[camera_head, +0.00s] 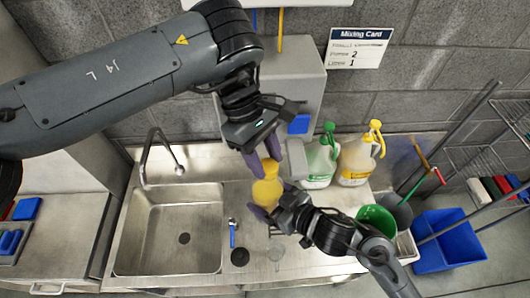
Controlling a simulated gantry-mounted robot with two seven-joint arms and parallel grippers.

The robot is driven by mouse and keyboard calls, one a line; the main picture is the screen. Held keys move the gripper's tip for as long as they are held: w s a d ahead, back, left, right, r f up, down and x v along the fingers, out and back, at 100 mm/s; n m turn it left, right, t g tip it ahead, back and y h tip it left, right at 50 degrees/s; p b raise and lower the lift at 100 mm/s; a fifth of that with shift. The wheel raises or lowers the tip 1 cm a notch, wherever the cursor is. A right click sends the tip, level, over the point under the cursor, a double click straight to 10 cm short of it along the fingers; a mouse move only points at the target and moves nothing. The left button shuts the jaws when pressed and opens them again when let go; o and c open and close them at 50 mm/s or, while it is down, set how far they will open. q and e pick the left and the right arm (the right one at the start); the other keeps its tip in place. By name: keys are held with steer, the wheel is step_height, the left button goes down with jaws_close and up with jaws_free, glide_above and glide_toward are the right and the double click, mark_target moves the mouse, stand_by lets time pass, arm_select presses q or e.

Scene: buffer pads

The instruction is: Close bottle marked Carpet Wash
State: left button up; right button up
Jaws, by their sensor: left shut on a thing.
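A yellow bottle (266,191) stands over the counter right of the sink, between my two grippers. No label on it is readable, so I cannot tell whether it is the Carpet Wash bottle. My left gripper (262,164) reaches down from above, its purple fingers shut on the bottle's top. The fingers hide that top, and I cannot tell cap from neck. My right gripper (267,212) comes from the lower right, with purple fingertips around the bottle's lower part. Its near finger is partly hidden by the wrist.
A green-labelled jug (322,165) and a yellow-labelled jug (357,163) stand behind, to the right. The sink (170,235) is at left. A blue-handled tool (232,233), black disc (240,257) and clear cup (275,252) lie in front. A green bucket (378,220) is at right.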

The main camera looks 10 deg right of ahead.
arm_select(q)
steer(key=shift+f, duration=0.55)
arm_select(e)
steer(key=shift+r, duration=0.1)
stand_by(0.4)
jaws_close()
arm_select(q)
steer(key=shift+d+f+m, duration=0.1)
steer(key=shift+m, duration=0.6)
steer(key=shift+m+g+y, duration=0.4)
steer(key=shift+m+y, duration=0.1)
steer(key=shift+m, duration=0.4)
steer(key=o, duration=1)
steer(key=shift+w, duration=0.1)
